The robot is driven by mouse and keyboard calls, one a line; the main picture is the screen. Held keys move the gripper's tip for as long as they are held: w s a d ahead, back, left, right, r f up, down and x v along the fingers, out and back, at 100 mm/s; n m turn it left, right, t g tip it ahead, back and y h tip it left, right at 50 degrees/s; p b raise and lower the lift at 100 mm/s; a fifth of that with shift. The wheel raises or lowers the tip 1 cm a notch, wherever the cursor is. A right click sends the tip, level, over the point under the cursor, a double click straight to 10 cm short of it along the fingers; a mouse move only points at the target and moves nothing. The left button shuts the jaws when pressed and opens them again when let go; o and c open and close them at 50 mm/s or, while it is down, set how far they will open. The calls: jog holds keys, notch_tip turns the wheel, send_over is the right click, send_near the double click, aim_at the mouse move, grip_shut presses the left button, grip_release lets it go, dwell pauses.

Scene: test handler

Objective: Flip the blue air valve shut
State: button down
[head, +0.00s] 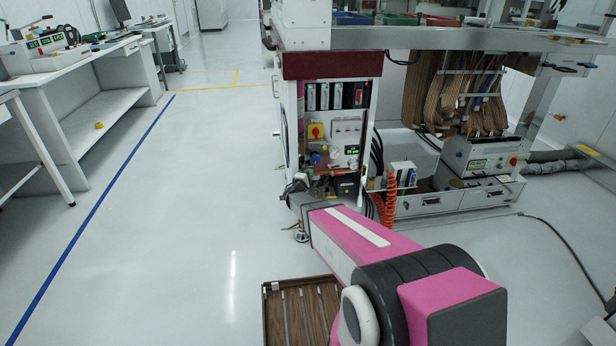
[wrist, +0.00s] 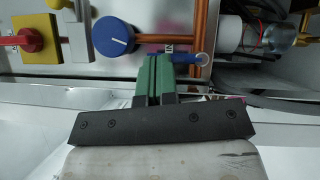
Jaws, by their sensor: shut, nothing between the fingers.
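In the wrist view, a small blue lever (wrist: 184,57) lies sideways in front of a copper pipe, with a pale round end at its right. It appears to be the air valve's handle. A larger round blue knob (wrist: 114,36) with a white mark sits to its left; it also shows on the panel in the head view (head: 316,158). My gripper (wrist: 158,60) has green fingers that are shut together and empty. The fingertips are at the lever's left end and hide part of it. I cannot tell whether they touch it. In the head view the gripper is small and unclear.
A yellow and red switch (wrist: 30,40) is left of the knob. Copper pipe (wrist: 203,30) and a clear-and-white fitting (wrist: 265,35) stand close on the right. A brown slatted tray (head: 300,312) is below my arm. The floor to the left is clear.

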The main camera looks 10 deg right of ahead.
jog(key=shift+d+r+m+g+y, duration=0.1)
jog(key=shift+d+m+g+y, duration=0.25)
jog(key=shift+m, duration=0.25)
dwell(0.3)
jog(key=shift+d+f+m+g+y, duration=0.25)
jog(key=shift+d+m+g+y, duration=0.45)
jog(key=shift+m+y, duration=0.65)
jog(key=shift+d+f+m+g+y, duration=0.3)
jog(key=shift+d+m+g+y, duration=0.45)
jog(key=shift+m, duration=0.9)
jog(key=shift+d+f+m+g+y, duration=0.25)
jog(key=shift+d+m+g+y, duration=0.4)
jog(key=shift+m+y, duration=0.85)
jog(key=shift+d, duration=0.15)
jog(key=shift+a+f, duration=0.35)
jog(key=shift+a, duration=0.4)
jog(key=shift+s, duration=0.1)
